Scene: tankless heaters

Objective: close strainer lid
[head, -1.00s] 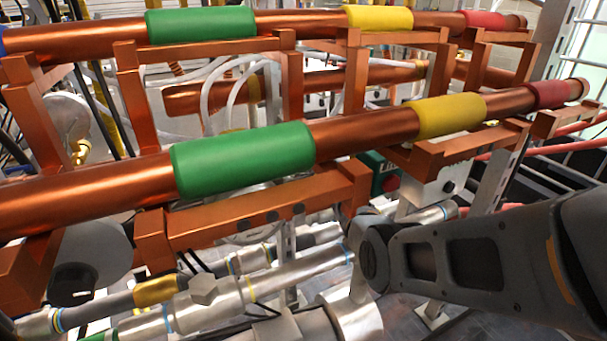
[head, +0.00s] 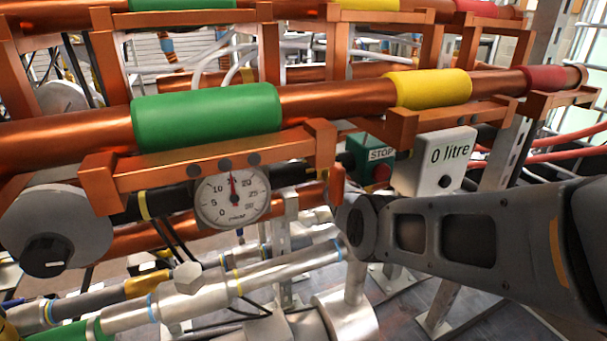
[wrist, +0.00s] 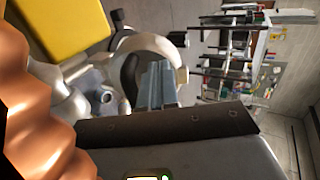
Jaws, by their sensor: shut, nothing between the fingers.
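No part can be made out for certain as the strainer lid. A bare metal pipe assembly with a hex plug (head: 187,278) runs low across the head view, and a short silver cylinder (head: 345,315) stands at its right end. My arm reaches in from the right, and its dark joint lies just above that cylinder in the picture. My gripper does not show clearly in the head view. In the wrist view my gripper (wrist: 160,72) is shut and empty, with its grey fingers in front of a pale rounded fitting (wrist: 145,45). Contact cannot be told.
Copper pipes with a green sleeve (head: 206,116) and a yellow sleeve (head: 433,89) cross above on orange brackets. A pressure gauge (head: 232,198), a grey round knob housing (head: 75,225), a STOP box (head: 365,158) and a "0 litre" box (head: 440,160) crowd the space below.

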